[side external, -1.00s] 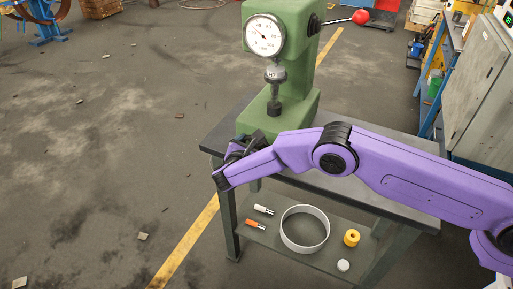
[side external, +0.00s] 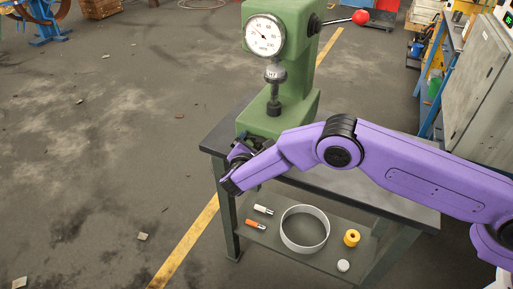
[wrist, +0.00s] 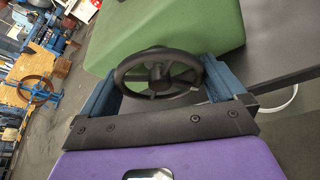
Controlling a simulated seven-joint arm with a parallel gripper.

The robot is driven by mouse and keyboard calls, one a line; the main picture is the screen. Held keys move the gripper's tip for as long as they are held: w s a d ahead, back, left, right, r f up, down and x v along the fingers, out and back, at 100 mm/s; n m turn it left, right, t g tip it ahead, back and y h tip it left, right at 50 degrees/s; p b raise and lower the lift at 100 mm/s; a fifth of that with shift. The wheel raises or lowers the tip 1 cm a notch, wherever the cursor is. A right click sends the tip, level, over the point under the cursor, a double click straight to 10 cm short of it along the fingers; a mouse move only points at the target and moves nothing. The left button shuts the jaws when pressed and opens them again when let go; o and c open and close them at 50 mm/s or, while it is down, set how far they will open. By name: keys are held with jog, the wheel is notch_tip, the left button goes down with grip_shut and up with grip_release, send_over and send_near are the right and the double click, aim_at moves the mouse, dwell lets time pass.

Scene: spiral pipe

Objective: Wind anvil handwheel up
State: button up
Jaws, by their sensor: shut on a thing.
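The handwheel (wrist: 158,76) is a black spoked wheel in front of the green tester base, seen in the wrist view. My gripper (wrist: 158,84) has one blue-grey finger on each side of the wheel and is shut on its rim. In the side view my gripper (side external: 242,160) is at the front left of the green hardness tester (side external: 288,60), and my purple arm hides the wheel. The tester carries a round dial gauge (side external: 264,35) and a dark indenter (side external: 274,98) below it. The anvil cannot be made out clearly.
The tester stands on a dark table (side external: 405,203). A red-knobbed lever (side external: 360,17) sticks out right of the tester. Open floor lies to the left.

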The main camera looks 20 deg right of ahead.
jog(key=shift+a, duration=0.1)
jog(key=o, duration=0.6)
jog(key=shift+s, duration=0.1)
jog(key=v, duration=1.7)
jog(key=shift+s+a, duration=0.1)
jog(key=shift+s, duration=0.1)
jog(key=shift+r, duration=0.1)
jog(key=s+d+r+m+g+y, duration=0.1)
jog(key=s+d+r+m+g, duration=0.25)
jog(key=d, duration=0.65)
jog(key=s+d+r+m+g+y, duration=0.2)
jog(key=s+d+r+g, duration=0.25)
jog(key=d, duration=0.45)
jog(key=s+d+r+m+g+y, duration=0.1)
jog(key=s+d, duration=0.5)
jog(key=s+d+m+g+y, duration=0.1)
jog(key=s+d+m+y, duration=0.1)
jog(key=s+d, duration=0.4)
jog(key=s+d+r+m+g+y, duration=0.1)
jog(key=s+d+m+y, duration=0.1)
jog(key=s+d, duration=0.4)
jog(key=shift+s+d+r, duration=0.1)
jog(key=shift+s+r, duration=0.05)
jog(key=shift+s, duration=0.45)
jog(key=shift+s+d+r, duration=0.1)
jog(key=shift+s+r, duration=0.1)
jog(key=shift+s, duration=0.45)
